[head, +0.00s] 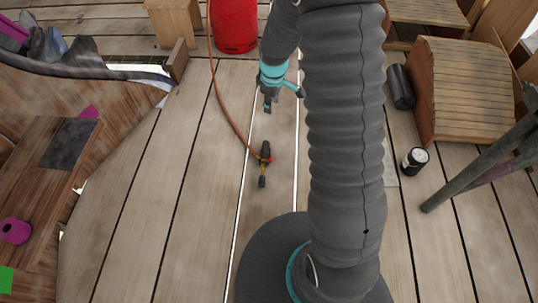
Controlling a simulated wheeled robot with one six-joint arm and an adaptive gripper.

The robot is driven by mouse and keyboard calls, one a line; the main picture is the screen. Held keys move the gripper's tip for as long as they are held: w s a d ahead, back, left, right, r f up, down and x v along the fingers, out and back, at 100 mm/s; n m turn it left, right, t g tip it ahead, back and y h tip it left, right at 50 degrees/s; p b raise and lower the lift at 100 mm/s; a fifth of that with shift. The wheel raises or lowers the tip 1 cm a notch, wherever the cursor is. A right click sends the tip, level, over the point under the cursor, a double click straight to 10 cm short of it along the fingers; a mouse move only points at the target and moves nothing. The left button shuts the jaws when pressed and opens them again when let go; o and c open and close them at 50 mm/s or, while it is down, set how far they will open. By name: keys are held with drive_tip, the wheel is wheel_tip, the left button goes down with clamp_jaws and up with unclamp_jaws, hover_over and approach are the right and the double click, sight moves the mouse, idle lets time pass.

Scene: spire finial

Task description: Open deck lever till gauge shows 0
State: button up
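My gripper (281,101) hangs above the wooden deck (185,180), left of my thick grey arm. Its teal and dark parts show, but they are too small to tell whether the fingers are open or shut. I see nothing clearly held in it. A black and yellow hand tool (264,165) with a small red part lies on the deck, nearer than my gripper and apart from it. I cannot tell whether this is the deck lever. No gauge or reading can be made out. My arm hides part of the deck.
A red cylinder (234,25) stands at the back, with an orange hose (225,108) running to the tool. Slatted wooden benches (465,90), a dark roll (400,87) and a black can (415,160) are right. A wooden table (45,190) is left.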

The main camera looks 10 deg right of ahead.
wheel_tip(320, 180, down, 12)
drive_tip(key=w+n+g, duration=0.1)
drive_tip(key=w+n, duration=0.1)
drive_tip(key=n, duration=0.2)
approach(270, 159)
drive_tip(key=shift+g, duration=0.3)
drive_tip(key=f, duration=1)
drive_tip(key=shift+w, duration=0.35)
clamp_jaws()
